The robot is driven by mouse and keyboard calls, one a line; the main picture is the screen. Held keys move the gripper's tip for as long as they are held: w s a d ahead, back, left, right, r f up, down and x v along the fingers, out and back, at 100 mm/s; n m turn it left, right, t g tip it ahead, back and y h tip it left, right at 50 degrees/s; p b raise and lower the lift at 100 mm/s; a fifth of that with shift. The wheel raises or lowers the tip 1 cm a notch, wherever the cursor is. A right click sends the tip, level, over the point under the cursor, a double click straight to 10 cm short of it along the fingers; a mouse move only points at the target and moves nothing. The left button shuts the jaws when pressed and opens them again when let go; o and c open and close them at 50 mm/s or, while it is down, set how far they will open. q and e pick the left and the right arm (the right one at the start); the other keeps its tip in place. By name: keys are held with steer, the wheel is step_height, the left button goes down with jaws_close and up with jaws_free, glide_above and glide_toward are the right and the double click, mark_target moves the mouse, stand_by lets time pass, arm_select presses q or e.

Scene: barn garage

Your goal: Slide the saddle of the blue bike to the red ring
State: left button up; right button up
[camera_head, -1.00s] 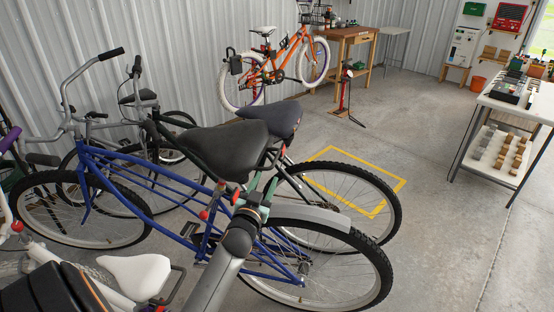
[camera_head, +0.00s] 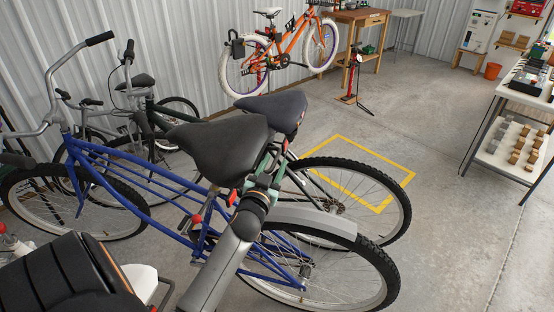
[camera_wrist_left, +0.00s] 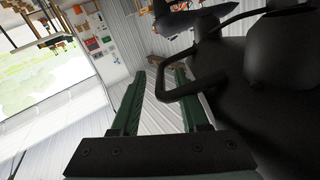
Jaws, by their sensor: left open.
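The blue bike (camera_head: 105,160) stands at the left, facing left. Its black saddle (camera_head: 215,150) is in the middle of the head view; its dark underside and a bent rail (camera_wrist_left: 180,88) fill the right of the left wrist view. A small red part (camera_head: 197,219) sits on the blue frame below the saddle, and another red spot (camera_head: 233,197) lies beside my gripper; I cannot tell which is the ring. My left gripper (camera_head: 270,163) is at the saddle's right edge, its green fingers (camera_wrist_left: 160,78) open and apart, with the rail close to them. My right gripper is not in view.
A second bike with a dark saddle (camera_head: 277,108) stands close behind. A white saddle (camera_head: 145,284) is at the lower left.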

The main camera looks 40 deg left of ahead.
arm_select(q)
steer(key=shift+c, duration=0.3)
jaws_close()
steer(key=shift+r, duration=0.1)
stand_by(1.1)
